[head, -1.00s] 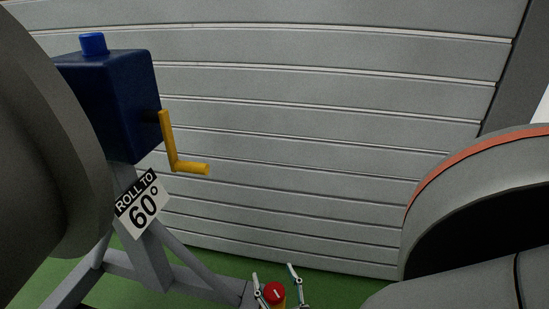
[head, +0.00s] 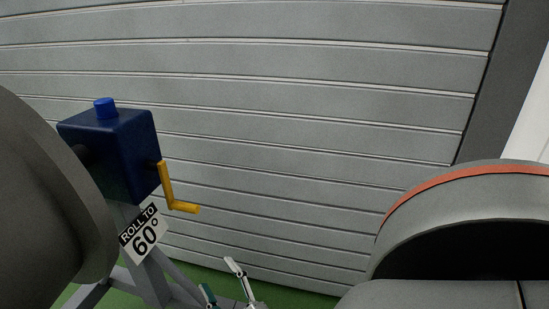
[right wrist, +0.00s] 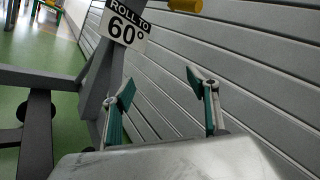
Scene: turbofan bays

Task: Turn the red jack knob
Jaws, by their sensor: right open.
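The red jack knob does not show in either view now. My right gripper (head: 220,280) is at the bottom edge of the head view, in front of the grey stand's lower frame. It also shows in the right wrist view (right wrist: 160,84), with its two green-padded fingers wide apart and nothing seen between them. My left gripper is out of view.
A dark blue box (head: 122,155) with a blue button and a yellow crank (head: 168,190) sits on the grey stand, which bears a "ROLL TO 60°" sign (head: 144,234). A dark rounded body (head: 40,200) is at left; a grey, orange-rimmed cowl (head: 450,200) is at right.

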